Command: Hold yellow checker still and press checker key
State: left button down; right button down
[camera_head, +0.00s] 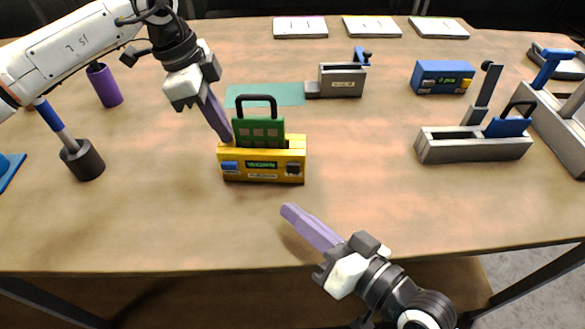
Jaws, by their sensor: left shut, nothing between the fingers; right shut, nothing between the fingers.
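The yellow checker (261,178) stands on the table left of centre, with a blue key (231,165) and a dark key (293,169) on its front and a small green display between them. A green plate with a black handle (257,128) stands upright in its top. My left gripper (226,137) is shut, its purple fingers pointing down at the checker's left top corner; I cannot tell whether they touch it. My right gripper (288,210) is shut and empty, its fingertips in front of the checker and apart from it, near the table's front edge.
A teal mat (290,93) and a grey device (342,80) lie behind the checker. A blue box (442,77) and a grey fixture (475,146) stand right. A purple cup (104,85) and a dark cylinder (82,159) stand left. The front left table is clear.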

pick_arm(q)
jog(key=shift+f, duration=0.25)
pick_arm(e)
jog(key=shift+s, duration=0.3)
